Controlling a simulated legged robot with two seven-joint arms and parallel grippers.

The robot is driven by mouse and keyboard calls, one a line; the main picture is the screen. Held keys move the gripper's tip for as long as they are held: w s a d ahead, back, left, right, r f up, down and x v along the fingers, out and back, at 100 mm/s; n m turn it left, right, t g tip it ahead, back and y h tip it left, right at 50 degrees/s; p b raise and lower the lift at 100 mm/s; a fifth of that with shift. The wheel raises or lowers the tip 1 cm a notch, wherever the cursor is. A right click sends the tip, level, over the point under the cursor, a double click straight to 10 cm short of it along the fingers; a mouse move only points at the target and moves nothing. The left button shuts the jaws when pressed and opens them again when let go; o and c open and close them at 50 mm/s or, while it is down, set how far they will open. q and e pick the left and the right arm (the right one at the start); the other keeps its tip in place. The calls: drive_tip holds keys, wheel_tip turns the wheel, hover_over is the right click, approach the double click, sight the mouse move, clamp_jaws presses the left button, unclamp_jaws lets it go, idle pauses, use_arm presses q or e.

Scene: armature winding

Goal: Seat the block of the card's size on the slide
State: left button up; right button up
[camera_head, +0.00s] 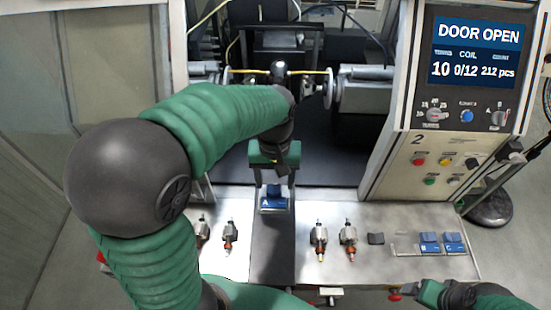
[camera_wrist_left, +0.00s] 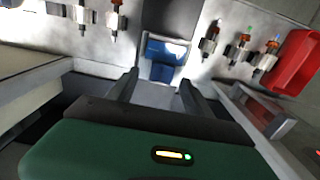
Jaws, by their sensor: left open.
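My left gripper (camera_head: 283,170) is above and just behind this block. In the left wrist view its two fingers (camera_wrist_left: 159,80) are apart and empty, with the block beyond their tips. Two more blue blocks (camera_head: 429,238) (camera_head: 454,238) stand at the right of the bench. My right gripper (camera_head: 425,292) is at the lower right edge; its jaws are unclear. I cannot make out a card.
Armatures (camera_head: 319,238) stand on both sides of the slide. A red bin (camera_wrist_left: 294,62) shows in the wrist view.

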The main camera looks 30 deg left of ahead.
use_arm(q)
wheel_tip(320, 180, up, 14)
drive_tip(key=b, duration=0.1)
drive_tip(key=shift+d+f, duration=0.15)
drive_tip(key=shift+s, duration=0.15)
drive_tip(key=shift+f, duration=0.1)
idle(0.3)
